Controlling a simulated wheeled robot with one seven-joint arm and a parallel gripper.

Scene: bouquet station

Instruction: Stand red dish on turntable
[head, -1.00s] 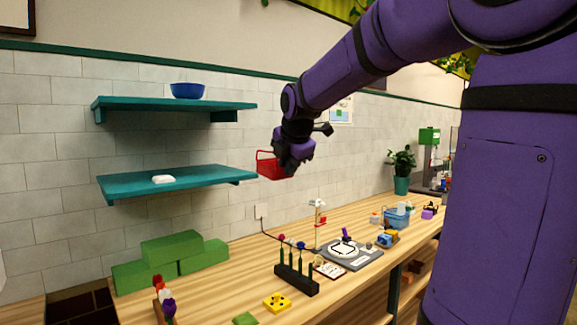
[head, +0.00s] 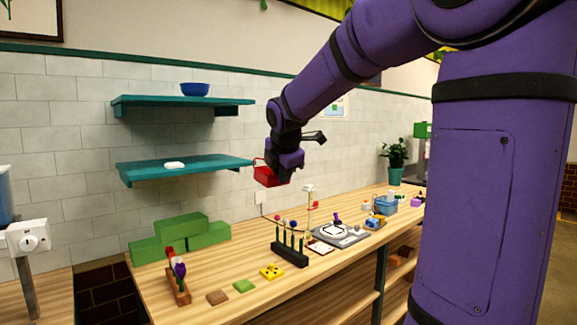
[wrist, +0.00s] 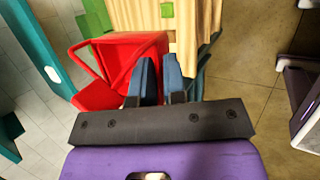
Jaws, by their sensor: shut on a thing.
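The red dish (head: 268,175) hangs in my gripper in the air, above the back of the wooden bench and to the right of the lower shelf. In the wrist view the red dish (wrist: 130,68) shows as an open-topped shape with a thin loop at its left, tilted in the picture. My gripper (head: 284,172) is shut on it; its two blue fingers (wrist: 160,75) are close together at the dish's right side. The turntable (head: 335,231) is a white disc on a grey base on the bench, with a small purple thing at its back edge. My gripper is above and left of it.
Teal shelves hold a blue bowl (head: 195,90) and a white item (head: 175,165). Green blocks (head: 182,235), a dark rack with flowers (head: 290,252), a yellow piece (head: 271,271) and a thin post (head: 309,205) stand on the bench. A blue basket (head: 385,205) stands further right.

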